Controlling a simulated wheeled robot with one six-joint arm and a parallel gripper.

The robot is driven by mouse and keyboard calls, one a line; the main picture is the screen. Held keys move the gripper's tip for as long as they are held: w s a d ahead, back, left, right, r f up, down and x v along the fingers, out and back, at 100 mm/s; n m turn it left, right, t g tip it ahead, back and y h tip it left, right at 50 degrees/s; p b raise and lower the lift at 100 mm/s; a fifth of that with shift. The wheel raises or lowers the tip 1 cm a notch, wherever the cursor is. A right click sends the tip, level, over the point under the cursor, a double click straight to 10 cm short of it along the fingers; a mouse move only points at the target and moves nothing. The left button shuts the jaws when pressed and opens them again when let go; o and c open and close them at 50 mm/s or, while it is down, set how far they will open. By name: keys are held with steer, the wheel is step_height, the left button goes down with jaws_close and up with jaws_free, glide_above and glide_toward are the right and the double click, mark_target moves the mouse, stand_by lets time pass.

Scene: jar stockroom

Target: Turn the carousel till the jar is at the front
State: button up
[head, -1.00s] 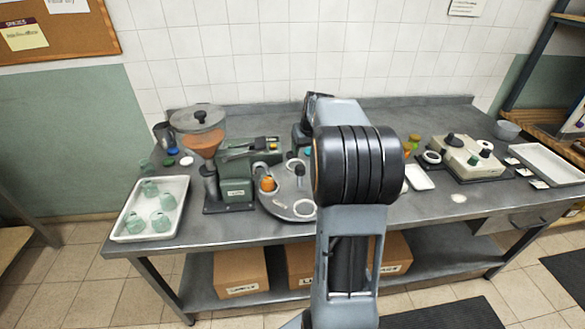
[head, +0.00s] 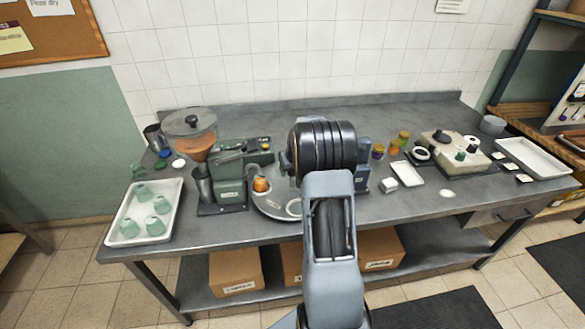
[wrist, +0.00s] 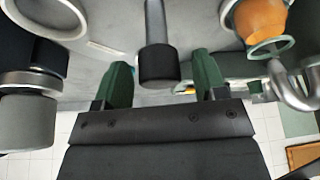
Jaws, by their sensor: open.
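The carousel is a round grey disc (head: 268,206) on the bench, partly hidden by my arm in the head view. The orange jar (head: 261,184) stands on its left part; in the wrist view the jar (wrist: 262,20) is at the upper right, with a green rim. A grey post with a black end (wrist: 158,62) shows between my fingertips in the wrist view. My gripper (wrist: 162,78) is open, its two green fingers one on each side of that post, with gaps visible. The head view hides my gripper behind my arm.
A green machine (head: 232,178) with a hopper stands left of the carousel. A white tray (head: 115,228) holds several green jars farther left. Small jars (head: 378,151), a small white tray (head: 407,174) and a beige device (head: 450,158) stand to the right.

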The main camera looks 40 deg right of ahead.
steer(key=shift+f, duration=0.1)
jaws_close()
stand_by(0.7)
